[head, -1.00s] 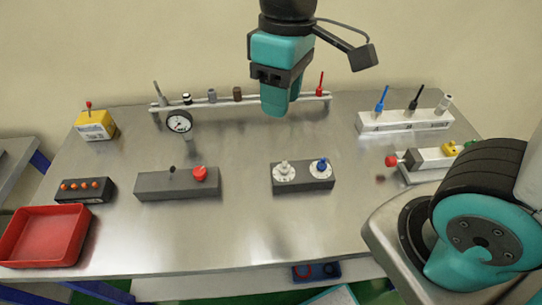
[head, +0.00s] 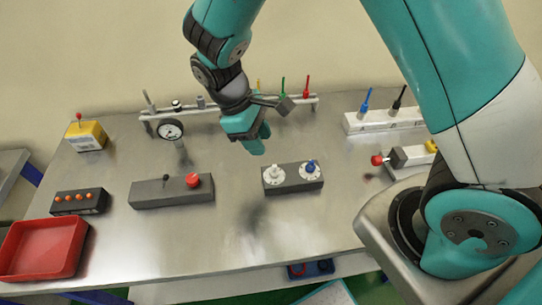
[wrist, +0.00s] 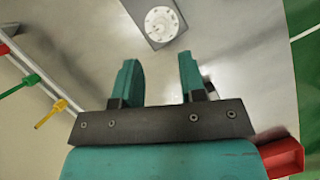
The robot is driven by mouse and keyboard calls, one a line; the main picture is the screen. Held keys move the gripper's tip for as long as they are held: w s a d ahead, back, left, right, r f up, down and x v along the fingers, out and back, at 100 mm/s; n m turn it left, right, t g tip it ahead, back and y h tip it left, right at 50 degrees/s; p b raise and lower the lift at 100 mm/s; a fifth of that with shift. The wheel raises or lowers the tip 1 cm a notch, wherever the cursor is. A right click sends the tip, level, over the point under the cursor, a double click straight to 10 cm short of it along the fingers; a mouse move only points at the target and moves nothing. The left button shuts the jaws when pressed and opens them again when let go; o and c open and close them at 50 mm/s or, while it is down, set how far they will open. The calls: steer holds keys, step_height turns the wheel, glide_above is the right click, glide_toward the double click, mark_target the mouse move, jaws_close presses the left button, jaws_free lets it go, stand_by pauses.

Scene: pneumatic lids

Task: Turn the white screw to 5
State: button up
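The white screw (head: 274,174) is a white knob on a round white dial, at the left end of a dark grey block (head: 296,187). It also shows in the wrist view (wrist: 161,22) near the top, seen from above. The marks on its dial are too small to read. A blue screw (head: 310,167) on a similar dial stands at the block's right end. My gripper (head: 258,144) hangs above the table, behind and slightly left of the white screw, apart from it. In the wrist view my gripper (wrist: 159,65) is open, with nothing between its fingers.
A rail (head: 205,112) with a gauge (head: 170,129) and coloured screws runs along the back. A grey block with a red button (head: 193,181) stands to the left, a red tray (head: 45,248) at the far left. Bare metal lies in front of the dial block.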

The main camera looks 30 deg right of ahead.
mark_target(274, 166)
steer(key=p+x, duration=0.1)
steer(key=x, duration=0.6)
steer(key=shift+f, duration=0.1)
jaws_close()
